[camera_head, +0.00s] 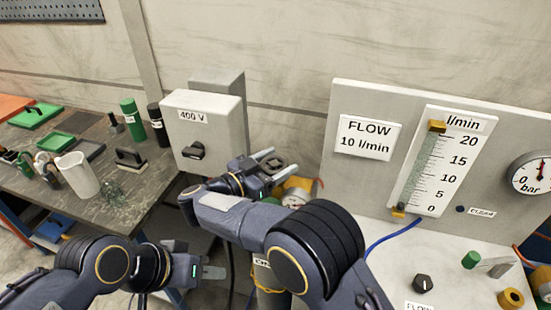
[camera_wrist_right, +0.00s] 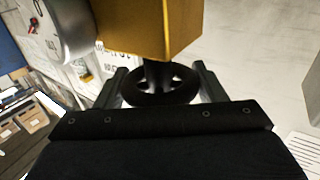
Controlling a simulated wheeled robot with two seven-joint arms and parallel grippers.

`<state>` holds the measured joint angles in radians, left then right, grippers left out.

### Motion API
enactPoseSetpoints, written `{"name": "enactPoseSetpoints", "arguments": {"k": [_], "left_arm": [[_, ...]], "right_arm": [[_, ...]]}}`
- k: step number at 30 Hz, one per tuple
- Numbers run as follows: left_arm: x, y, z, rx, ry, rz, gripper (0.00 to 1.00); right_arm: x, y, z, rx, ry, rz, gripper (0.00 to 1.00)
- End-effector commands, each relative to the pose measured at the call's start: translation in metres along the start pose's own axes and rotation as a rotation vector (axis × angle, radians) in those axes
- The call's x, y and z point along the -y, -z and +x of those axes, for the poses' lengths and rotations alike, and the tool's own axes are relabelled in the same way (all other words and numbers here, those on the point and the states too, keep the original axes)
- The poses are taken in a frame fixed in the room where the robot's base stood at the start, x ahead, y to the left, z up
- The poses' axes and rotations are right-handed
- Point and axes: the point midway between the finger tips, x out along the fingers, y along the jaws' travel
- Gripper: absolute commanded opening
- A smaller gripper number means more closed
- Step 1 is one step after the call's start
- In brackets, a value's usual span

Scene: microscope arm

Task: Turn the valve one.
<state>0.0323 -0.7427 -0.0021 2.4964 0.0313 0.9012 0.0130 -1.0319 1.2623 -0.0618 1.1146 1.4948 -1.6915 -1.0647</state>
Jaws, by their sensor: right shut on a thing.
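The valve is a dark handwheel (camera_wrist_right: 160,85) on a short stem under a brass-coloured body (camera_wrist_right: 155,30) in the right wrist view. The wheel (camera_head: 271,164) also shows in the head view, small, at the end of my right arm. My right gripper (camera_wrist_right: 162,84) has one finger on each side of the wheel and is shut on it. In the head view my right gripper (camera_head: 268,167) partly covers the brass regulator (camera_head: 300,187) behind it. My left gripper (camera_head: 213,272) is low and left of the valve, apart from everything; its finger gap is not clear.
A grey 400 V box (camera_head: 205,120) with a black knob stands behind and left of the valve. A flow panel (camera_head: 370,100) with a scale tube (camera_head: 440,160) and a bar gauge (camera_head: 531,175) is at the right. A cluttered workbench (camera_head: 125,215) is at the left.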

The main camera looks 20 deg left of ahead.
Motion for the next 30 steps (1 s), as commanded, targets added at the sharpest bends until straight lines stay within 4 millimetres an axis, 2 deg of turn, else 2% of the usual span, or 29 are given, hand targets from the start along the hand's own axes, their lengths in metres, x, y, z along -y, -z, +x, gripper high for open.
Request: {"name": "enactPoseSetpoints", "arguments": {"k": [9,23,24,28,30], "left_arm": [[-0.0019,0.0021,-0.0041,0.000,0.000,0.000,0.36],[-0.0020,0.0022,-0.0043,0.000,0.000,0.000,0.36],[-0.0020,0.0022,-0.0043,0.000,0.000,0.000,0.36],[-0.0020,0.0022,-0.0043,0.000,0.000,0.000,0.36],[-0.0020,0.0022,-0.0043,0.000,0.000,0.000,0.36]], "right_arm": [[-0.0005,0.0004,0.0005,-0.001,-0.096,0.002,0.41],[-0.0007,0.0011,0.0009,-0.002,-0.108,0.003,0.41],[-0.0008,0.0011,0.0009,-0.002,-0.108,0.003,0.66],[-0.0007,0.0010,0.0008,-0.002,-0.108,0.003,0.83],[-0.0006,0.0009,0.0007,-0.002,-0.107,0.003,0.86]]}}
